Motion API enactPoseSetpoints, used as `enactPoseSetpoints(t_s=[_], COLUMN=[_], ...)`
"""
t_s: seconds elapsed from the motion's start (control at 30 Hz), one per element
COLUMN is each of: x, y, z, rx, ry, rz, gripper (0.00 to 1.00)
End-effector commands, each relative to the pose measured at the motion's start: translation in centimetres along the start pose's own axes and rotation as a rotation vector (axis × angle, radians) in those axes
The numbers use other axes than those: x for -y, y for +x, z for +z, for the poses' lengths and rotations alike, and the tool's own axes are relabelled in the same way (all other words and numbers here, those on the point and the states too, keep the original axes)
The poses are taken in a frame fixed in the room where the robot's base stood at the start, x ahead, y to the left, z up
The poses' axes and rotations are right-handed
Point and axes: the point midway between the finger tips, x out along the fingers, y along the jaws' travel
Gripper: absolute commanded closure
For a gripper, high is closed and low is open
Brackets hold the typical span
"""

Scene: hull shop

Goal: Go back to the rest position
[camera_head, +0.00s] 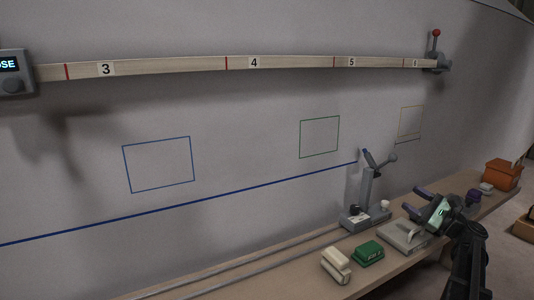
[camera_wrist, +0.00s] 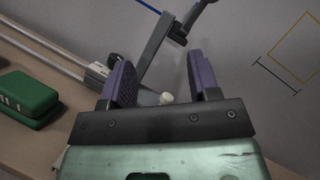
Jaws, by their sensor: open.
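My gripper (camera_head: 422,203) is at the right in the head view, above the wooden bench. Its two purple fingers stand apart with nothing between them, as the wrist view also shows (camera_wrist: 160,90). Behind the fingers in the wrist view stands a grey upright stand with a lever (camera_wrist: 158,45). The same stand (camera_head: 366,192) is on the bench left of my gripper in the head view. No marked rest position shows in these frames.
The bench (camera_head: 310,257) holds a cream block (camera_head: 336,264), a green block (camera_head: 368,253), a grey plate with a handle (camera_head: 405,236) and an orange box (camera_head: 501,175). A numbered wooden batten (camera_head: 190,66) runs along the wall, with a red-knobbed clamp (camera_head: 436,52) at its right end.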

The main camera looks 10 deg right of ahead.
Motion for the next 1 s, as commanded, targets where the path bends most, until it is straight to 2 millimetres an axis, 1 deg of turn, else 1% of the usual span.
enactPoseSetpoints(t_s=[0.03, 0.07, 0.1, 0.13, 0.17, 0.2, 0.27, 0.3, 0.33, 0.37, 0.4, 0.47, 0.5, 0.57, 0.6, 0.7, 0.8, 1.0], x=[-3.0, -4.9, -7.6, -9.6, -11.6, -14.2, -17.3, -18.8, -19.6, -20.2, -20.7, -20.9, -20.9, -20.8, -20.9, -21.7, -22.4, -23.1], y=[1.7, 2.7, 4.2, 5.2, 6.1, 7.1, 8.0, 8.3, 8.5, 8.6, 8.8, 9.3, 9.8, 10.8, 11.7, 14.2, 15.8, 15.9], z=[1.4, 1.9, 2.9, 3.9, 5.2, 7.3, 10.7, 13.0, 14.8, 16.7, 19.3, 23.3, 26.0, 29.8, 31.9, 35.8, 37.2, 36.9], rx=[-0.086, -0.138, -0.196, -0.229, -0.254, -0.271, -0.265, -0.248, -0.23, -0.209, -0.18, -0.135, -0.109, -0.078, -0.053, 0.03, 0.079, 0.091], ry=[-0.1, -0.173, -0.269, -0.343, -0.417, -0.518, -0.656, -0.735, -0.79, -0.842, -0.904, -0.986, -1.033, -1.089, -1.122, -1.178, -1.207, -1.213], rz=[0.129, 0.229, 0.378, 0.502, 0.633, 0.819, 1.09, 1.253, 1.367, 1.474, 1.607, 1.781, 1.877, 1.982, 2.023, 2.05, 2.058, 2.058], gripper=[0.44, 0.44, 0.44, 0.44, 0.44, 0.44, 0.44, 0.44, 0.44, 0.44, 0.44, 0.44, 0.44, 0.44, 0.44, 0.44, 0.44, 0.44])
